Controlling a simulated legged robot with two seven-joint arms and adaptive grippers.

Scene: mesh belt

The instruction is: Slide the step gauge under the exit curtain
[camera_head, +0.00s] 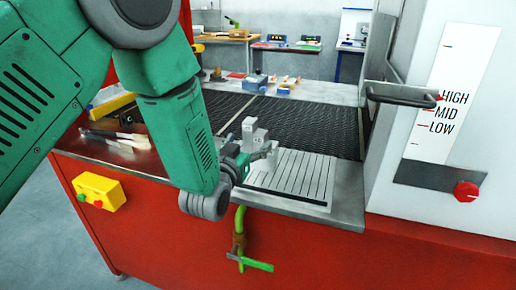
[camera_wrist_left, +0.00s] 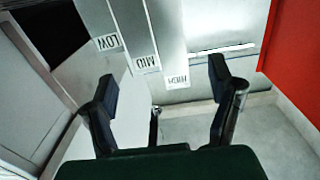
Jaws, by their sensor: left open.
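The step gauge (camera_head: 251,128) is a light grey stepped block standing at the front of the machine, beside the mesh belt. In the left wrist view the step gauge (camera_wrist_left: 133,35) shows steps labelled LOW, MID and HIGH, upside down. My left gripper (camera_head: 258,157) is at the gauge and partly covers its lower part. In the wrist view the left gripper (camera_wrist_left: 161,82) is open, its fingers apart with the labelled steps beyond and between them. I cannot tell whether a finger touches the gauge. I cannot make out the exit curtain. My right gripper is not in view.
A slotted metal plate (camera_head: 297,176) lies right of my gripper. The dark mesh belt (camera_head: 315,122) runs behind. A white housing (camera_head: 455,130) with a handle (camera_head: 402,95) and red knob stands right. Brushes (camera_head: 115,137) lie left. A green-handled valve (camera_head: 250,263) hangs at the red front.

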